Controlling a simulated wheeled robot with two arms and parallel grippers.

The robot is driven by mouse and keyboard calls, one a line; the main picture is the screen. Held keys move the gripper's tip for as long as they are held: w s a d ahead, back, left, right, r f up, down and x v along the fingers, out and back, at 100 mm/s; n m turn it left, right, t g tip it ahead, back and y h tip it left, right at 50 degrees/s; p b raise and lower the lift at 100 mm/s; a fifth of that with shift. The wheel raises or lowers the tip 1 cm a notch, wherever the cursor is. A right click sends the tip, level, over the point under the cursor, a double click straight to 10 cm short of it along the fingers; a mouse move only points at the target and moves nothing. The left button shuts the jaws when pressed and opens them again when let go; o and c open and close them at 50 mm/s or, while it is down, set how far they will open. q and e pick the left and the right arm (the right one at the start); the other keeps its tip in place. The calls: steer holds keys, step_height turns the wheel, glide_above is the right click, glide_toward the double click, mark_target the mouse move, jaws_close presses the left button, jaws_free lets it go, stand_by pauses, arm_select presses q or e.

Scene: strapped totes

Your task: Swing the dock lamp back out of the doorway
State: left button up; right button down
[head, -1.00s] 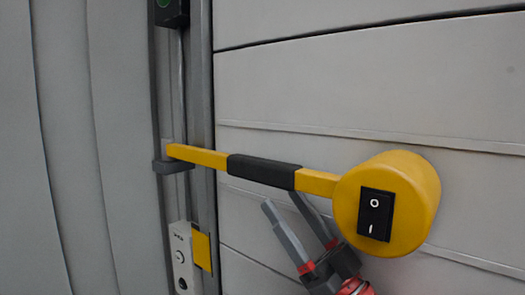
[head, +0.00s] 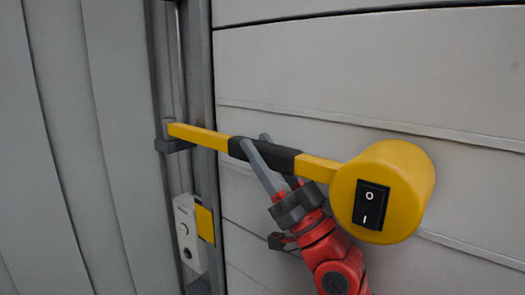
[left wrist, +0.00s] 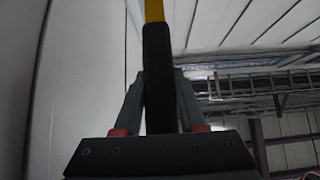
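The dock lamp is a yellow arm with a black grip sleeve (head: 277,157) and a round yellow head (head: 400,190) bearing a black rocker switch (head: 370,204). Its arm runs from a bracket on the grey post across the pale panelled surface. My left gripper (head: 256,141) comes up from below, with one finger in front of the sleeve and one behind. In the left wrist view, the sleeve (left wrist: 158,80) stands between the two fingers, which lie close against both sides; the gripper looks shut on it. My right gripper is not in view.
A grey post (head: 200,90) with a bracket (head: 174,145) stands left of the lamp. A pale control box (head: 188,235) and a yellow plate (head: 204,222) are low on it. Grey curtain-like panels (head: 60,150) fill the left side.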

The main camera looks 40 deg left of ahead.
arm_select(q)
jaws_close()
steer(key=shift+t, duration=0.3)
stand_by(0.7)
